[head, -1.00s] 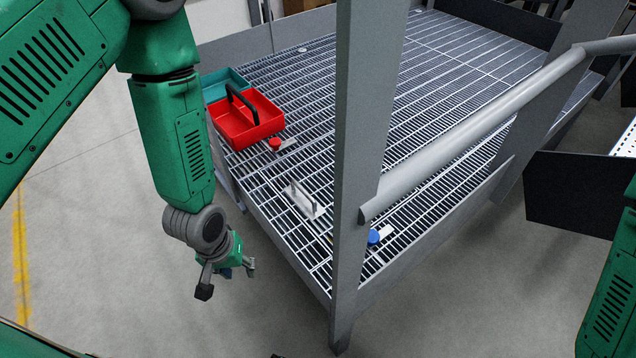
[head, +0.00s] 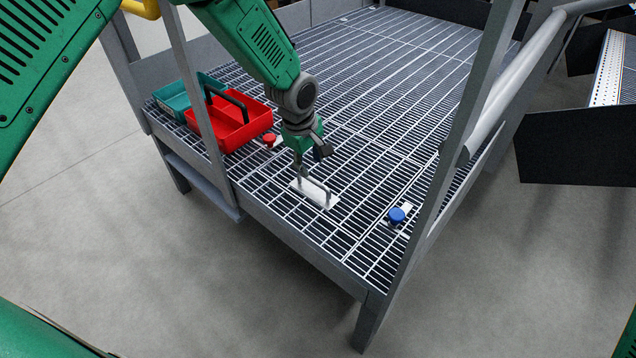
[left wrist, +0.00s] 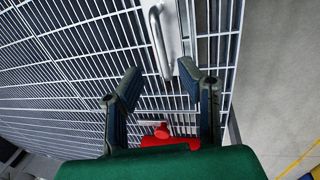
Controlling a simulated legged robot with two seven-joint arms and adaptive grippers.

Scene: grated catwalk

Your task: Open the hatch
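The hatch handle (head: 322,190), a pale metal bar on a light plate, stands on the grating near the platform's front edge. My left gripper (head: 312,162) is over the handle's rear end in the head view. In the left wrist view my left gripper (left wrist: 160,72) is open, and the handle (left wrist: 157,40) runs toward the gap between its fingers. Contact with the handle cannot be told. A red knob (head: 269,138) lies behind the handle; it also shows in the left wrist view (left wrist: 162,131). A blue knob (head: 397,215) lies to the right. My right gripper is out of view.
A red tray (head: 232,138) with a black handle and a teal tray (head: 172,103) stand on the left of the grating (head: 400,90). Grey posts rise at left (head: 200,100) and right (head: 450,160), with a sloping handrail (head: 510,75). The floor in front is clear.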

